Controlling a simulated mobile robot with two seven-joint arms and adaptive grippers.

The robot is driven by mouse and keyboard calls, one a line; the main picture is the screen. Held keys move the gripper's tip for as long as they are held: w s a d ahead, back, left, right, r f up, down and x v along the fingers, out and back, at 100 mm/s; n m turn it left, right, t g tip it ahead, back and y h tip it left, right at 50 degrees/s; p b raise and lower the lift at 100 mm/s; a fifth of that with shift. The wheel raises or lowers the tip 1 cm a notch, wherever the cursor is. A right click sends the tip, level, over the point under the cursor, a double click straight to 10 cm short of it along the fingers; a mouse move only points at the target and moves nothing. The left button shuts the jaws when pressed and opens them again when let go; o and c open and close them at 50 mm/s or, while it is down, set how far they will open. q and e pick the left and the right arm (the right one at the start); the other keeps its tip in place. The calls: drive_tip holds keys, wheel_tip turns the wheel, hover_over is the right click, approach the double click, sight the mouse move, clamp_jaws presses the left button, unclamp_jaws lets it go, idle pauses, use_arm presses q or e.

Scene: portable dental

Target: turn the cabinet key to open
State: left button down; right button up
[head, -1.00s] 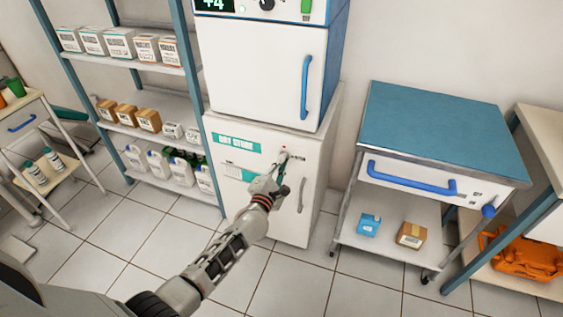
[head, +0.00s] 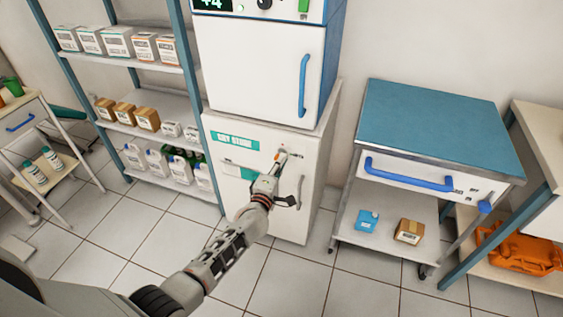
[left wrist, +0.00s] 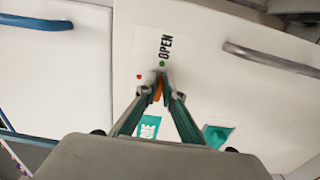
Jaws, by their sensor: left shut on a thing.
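The white cabinet (head: 305,222) with the green "DRY STORE" label stands under a white and blue unit, its door flush with the front. My left gripper (head: 281,158) reaches its upper door and is shut on the key. In the left wrist view, the fingertips of my left gripper (left wrist: 159,82) meet around an orange key (left wrist: 157,91), mostly hidden between them. The fingers point at the green dot (left wrist: 162,64) beside the word OPEN; a red dot (left wrist: 139,77) lies to its left. My right gripper is not in view.
A grey door handle (head: 300,190) is just right of the gripper; it also shows in the left wrist view (left wrist: 270,58). A blue-topped cart (head: 430,130) stands to the right and a stocked shelf rack (head: 165,120) to the left. The tiled floor in front is clear.

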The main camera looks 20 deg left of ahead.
use_arm(q)
drive_tip(key=shift+a, duration=0.1)
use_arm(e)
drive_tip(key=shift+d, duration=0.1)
use_arm(q)
drive_tip(key=c, duration=2.2)
unclamp_jaws()
drive_tip(key=s, duration=1.2)
drive_tip(key=shift+a, duration=0.2)
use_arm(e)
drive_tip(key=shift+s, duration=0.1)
